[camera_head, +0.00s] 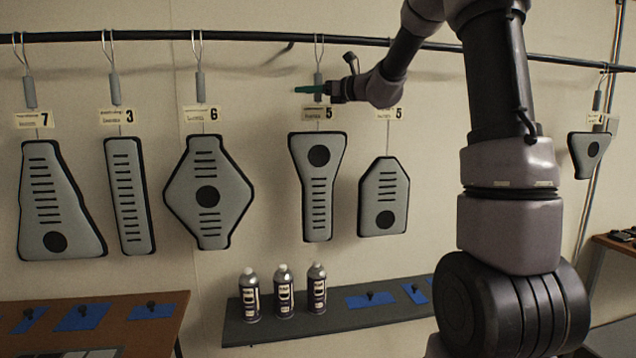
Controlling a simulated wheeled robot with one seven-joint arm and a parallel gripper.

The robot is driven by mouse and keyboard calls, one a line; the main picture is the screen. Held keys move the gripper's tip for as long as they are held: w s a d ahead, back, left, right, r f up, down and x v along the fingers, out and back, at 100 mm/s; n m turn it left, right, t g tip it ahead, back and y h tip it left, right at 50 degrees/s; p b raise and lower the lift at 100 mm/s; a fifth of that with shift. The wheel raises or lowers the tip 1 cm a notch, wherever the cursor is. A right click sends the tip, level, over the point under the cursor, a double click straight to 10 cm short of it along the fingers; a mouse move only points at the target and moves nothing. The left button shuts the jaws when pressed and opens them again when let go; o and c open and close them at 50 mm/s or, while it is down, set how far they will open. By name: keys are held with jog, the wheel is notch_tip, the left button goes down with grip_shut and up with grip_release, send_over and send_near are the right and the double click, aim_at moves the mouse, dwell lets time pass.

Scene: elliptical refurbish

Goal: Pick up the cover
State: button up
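Several grey, black-edged covers with slots hang from a dark rail by wire hooks with grey handles. From the left they are a tapered cover (60,205), a narrow cover (129,195), a six-sided cover (190,180), a funnel-shaped cover (318,185), a short cover (383,190) and a small cover (588,148) at far right. My gripper (300,89) has green fingers pointing left, at the grey hook handle (318,78) above the funnel-shaped cover. The fingers overlap this handle in the picture; contact and finger gap cannot be made out.
The dark rail (250,37) runs across the wall above. Numbered tags (203,113) hang above the covers. Below, a dark shelf (330,324) holds three spray cans (283,292) and blue pads (370,300). A brown table (150,335) stands at lower left.

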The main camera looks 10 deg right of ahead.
grip_shut()
jog(key=shift+r, duration=0.15)
jog(key=r+v, duration=0.3)
jog(key=v, duration=1.5)
jog(key=shift+r, duration=0.25)
dwell(1.1)
jog(key=shift+s, duration=0.1)
